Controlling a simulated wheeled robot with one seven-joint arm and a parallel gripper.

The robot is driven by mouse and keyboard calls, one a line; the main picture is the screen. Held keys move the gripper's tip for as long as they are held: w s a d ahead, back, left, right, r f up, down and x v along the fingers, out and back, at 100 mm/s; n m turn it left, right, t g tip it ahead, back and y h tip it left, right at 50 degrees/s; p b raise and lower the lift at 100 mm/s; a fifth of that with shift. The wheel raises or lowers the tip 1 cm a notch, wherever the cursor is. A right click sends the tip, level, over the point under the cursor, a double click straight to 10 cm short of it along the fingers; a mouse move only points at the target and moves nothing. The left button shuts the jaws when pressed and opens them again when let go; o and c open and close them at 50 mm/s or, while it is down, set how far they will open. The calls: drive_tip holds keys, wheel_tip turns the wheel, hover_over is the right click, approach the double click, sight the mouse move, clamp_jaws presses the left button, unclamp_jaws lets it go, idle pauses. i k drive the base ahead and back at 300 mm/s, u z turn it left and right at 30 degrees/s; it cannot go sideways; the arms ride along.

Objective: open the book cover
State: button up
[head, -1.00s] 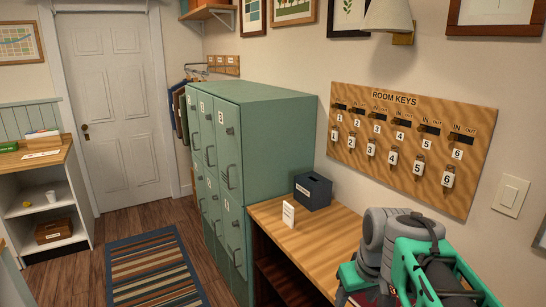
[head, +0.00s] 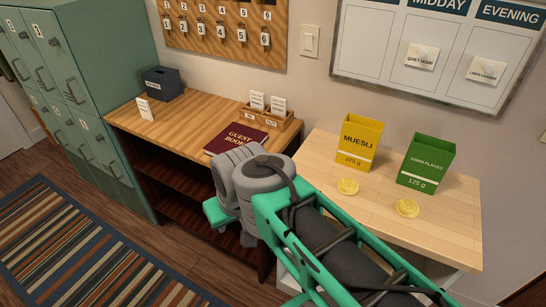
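The guest book (head: 234,139) is dark red with gold lettering on its cover. It lies closed on the wooden desk (head: 185,107), towards the desk's right end. My grey and green arm stands in front of the book and hides part of its near right side. My gripper's green end shows at the lower left of the arm, in front of the desk. Its fingertips cannot be made out, and I cannot tell whether it is open or shut or touches anything.
A card holder (head: 270,120) stands behind the book. A dark box (head: 163,84) and a small white sign (head: 145,109) stand at the desk's left.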

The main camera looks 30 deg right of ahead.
sight(237, 135)
drive_tip(key=u, duration=0.45)
drive_tip(key=i, duration=1.1)
drive_tip(key=z, duration=0.75)
